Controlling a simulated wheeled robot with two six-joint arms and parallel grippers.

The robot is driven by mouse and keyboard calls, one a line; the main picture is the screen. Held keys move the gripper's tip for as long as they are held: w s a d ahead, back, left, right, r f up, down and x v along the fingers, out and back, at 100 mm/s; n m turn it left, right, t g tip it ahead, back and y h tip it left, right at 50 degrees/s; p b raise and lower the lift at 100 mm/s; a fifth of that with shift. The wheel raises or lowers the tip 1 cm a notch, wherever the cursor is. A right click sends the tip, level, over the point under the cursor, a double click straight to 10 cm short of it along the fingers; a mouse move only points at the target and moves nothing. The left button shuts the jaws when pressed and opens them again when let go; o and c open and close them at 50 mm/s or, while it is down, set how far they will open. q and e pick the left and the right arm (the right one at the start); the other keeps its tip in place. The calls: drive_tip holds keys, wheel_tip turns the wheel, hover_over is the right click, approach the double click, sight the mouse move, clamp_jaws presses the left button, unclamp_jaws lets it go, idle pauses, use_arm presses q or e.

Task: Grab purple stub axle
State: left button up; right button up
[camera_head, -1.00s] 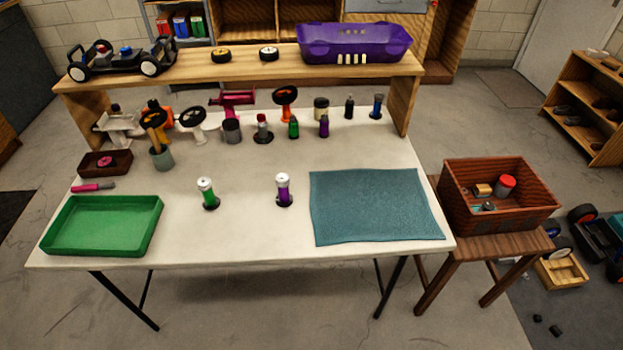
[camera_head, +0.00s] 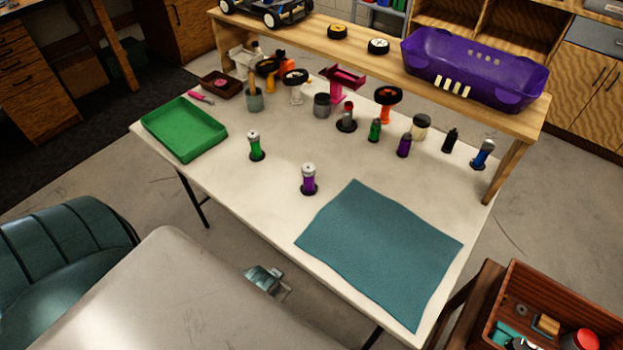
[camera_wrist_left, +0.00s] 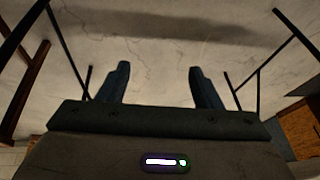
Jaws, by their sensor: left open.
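A purple upright piece with a silver top (camera_head: 309,180) stands on a small black base near the table's front, left of the teal mat. It may be the purple stub axle, but its shape is too small to be sure. A smaller purple bottle-like piece (camera_head: 404,146) stands further back. My left gripper (camera_head: 266,280) is below the table's front edge in the head view, partly hidden by my grey arm. The left wrist view shows its two fingers (camera_wrist_left: 159,70) apart and empty, with bare floor and table legs beyond. My right gripper is not in view.
A similar green piece with a silver top (camera_head: 256,145) stands to the left. A green tray (camera_head: 184,130) lies at the table's left, and the teal mat (camera_head: 380,250) at the right. A wooden shelf (camera_head: 480,106) with a purple car body (camera_head: 475,72) spans the back.

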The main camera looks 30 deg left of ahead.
use_arm(q)
wheel_tip(320, 180, up, 17)
drive_tip(key=w+t, duration=0.1)
drive_tip(key=n+t+y+p, duration=0.1)
drive_tip(key=n+t+y, duration=0.15)
drive_tip(key=t, duration=0.55)
approach(307, 170)
drive_tip(key=shift+h, duration=0.55)
drive_tip(key=x, duration=0.4)
drive_tip(key=r+p+x, duration=0.1)
drive_tip(key=shift+w+a+f, duration=0.15)
drive_tip(key=shift+w+a, duration=0.25)
drive_tip(key=shift+w, duration=0.1)
drive_tip(key=p+x, duration=0.1)
drive_tip(key=x, duration=0.1)
drive_tip(key=p+x, duration=0.1)
drive_tip(key=x, duration=0.2)
drive_tip(key=shift+s+f, duration=0.15)
drive_tip(key=shift+f, duration=0.25)
drive_tip(key=shift+w+f, duration=0.2)
drive_tip(key=shift+w, duration=0.05)
drive_tip(key=shift+s, duration=0.1)
drive_tip(key=shift+c, duration=0.5)
